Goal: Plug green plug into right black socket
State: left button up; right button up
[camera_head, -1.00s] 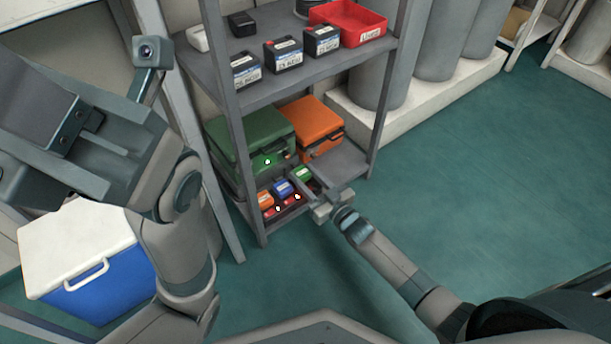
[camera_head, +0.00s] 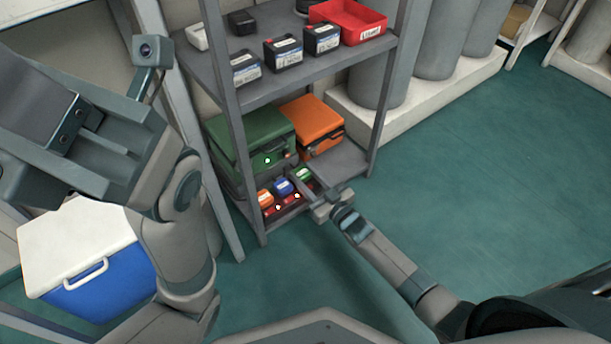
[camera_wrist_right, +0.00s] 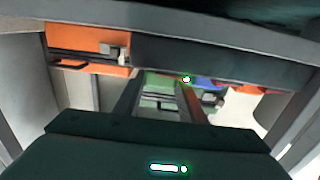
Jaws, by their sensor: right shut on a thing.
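The green plug (camera_head: 303,174) is a small green block with a pale label on the bottom shelf. My right gripper (camera_head: 308,187) reaches in from the right and is shut on it. In the right wrist view, the green plug (camera_wrist_right: 160,82) shows between the far ends of the two fingers (camera_wrist_right: 157,95). A blue block (camera_head: 283,187) and an orange block (camera_head: 265,198) stand in a row to its left. I cannot make out the black sockets. My left gripper (camera_head: 75,140) is large and close at the left; its jaw opening is unclear.
A green case (camera_head: 245,135) and an orange case (camera_head: 318,122) sit behind on the shelf. The upper shelf (camera_head: 215,75) holds batteries and a red bin (camera_head: 350,15). Shelf posts flank the space. A blue cooler (camera_head: 105,285) stands at the left. The floor (camera_head: 480,190) at right is clear.

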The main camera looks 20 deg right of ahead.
jog(key=shift+f, duration=0.3)
dwell(0.5)
jog(key=shift+f, duration=0.25)
dwell(0.6)
jog(key=o, duration=1.4)
jog(key=shift+c, duration=0.2)
jog(key=shift+r, duration=0.1)
jog(key=shift+a, duration=0.1)
